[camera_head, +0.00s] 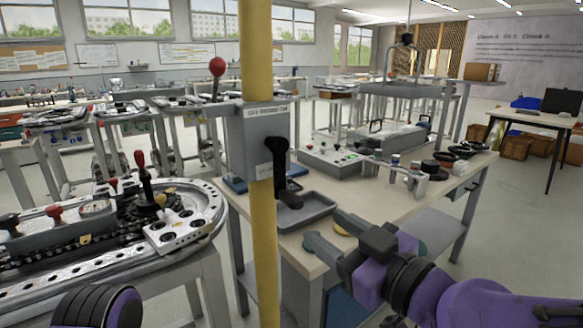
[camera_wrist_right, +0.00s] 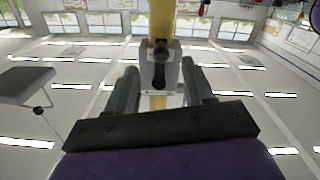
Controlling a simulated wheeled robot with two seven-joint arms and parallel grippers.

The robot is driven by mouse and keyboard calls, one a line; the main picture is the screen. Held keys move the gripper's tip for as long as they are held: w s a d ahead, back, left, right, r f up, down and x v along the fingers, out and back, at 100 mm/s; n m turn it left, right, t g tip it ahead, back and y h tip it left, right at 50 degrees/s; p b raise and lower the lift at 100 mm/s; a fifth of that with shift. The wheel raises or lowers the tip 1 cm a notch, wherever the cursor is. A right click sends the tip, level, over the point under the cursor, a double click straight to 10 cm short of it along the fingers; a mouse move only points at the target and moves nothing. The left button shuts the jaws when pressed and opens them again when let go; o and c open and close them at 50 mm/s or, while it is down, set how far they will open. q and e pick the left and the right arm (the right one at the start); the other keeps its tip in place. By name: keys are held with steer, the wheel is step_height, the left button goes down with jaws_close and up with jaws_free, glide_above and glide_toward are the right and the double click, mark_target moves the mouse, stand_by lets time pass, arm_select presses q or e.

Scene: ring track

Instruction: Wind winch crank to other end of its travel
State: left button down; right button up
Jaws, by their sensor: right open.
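The winch is a grey box (camera_head: 248,150) on a yellow upright pole. Its black crank (camera_head: 280,160) is on the right side of the box, arm hanging downward with the grip at the low end. My right gripper (camera_head: 328,228) is open and empty, below and right of the crank, with a visible gap. In the right wrist view, the crank (camera_wrist_right: 160,62) and box (camera_wrist_right: 173,80) appear beyond and between the two spread fingers (camera_wrist_right: 160,66). My left gripper is not in view; only a purple and black part of mine shows at the lower left.
The yellow pole (camera_head: 261,230) stands in front of a workbench (camera_head: 345,195) with a grey tray (camera_head: 305,213) and a control box (camera_head: 335,160). A ring track bench (camera_head: 200,210) with levers is at left. A red-knobbed lever (camera_head: 217,67) rises beside the winch.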

mark_target(301, 204)
steer(key=p+x, duration=0.2)
steer(key=x, duration=0.1)
steer(key=r+p+x, duration=0.1)
steer(key=p+x, duration=0.4)
steer(key=x, duration=0.2)
steer(key=shift+a+r+p, duration=0.15)
steer(key=shift+r+p, duration=0.05)
steer(key=shift+p, duration=0.2)
steer(key=shift+a, duration=0.1)
steer(key=shift+c, duration=0.3)
steer(key=shift+w, duration=0.15)
jaws_close()
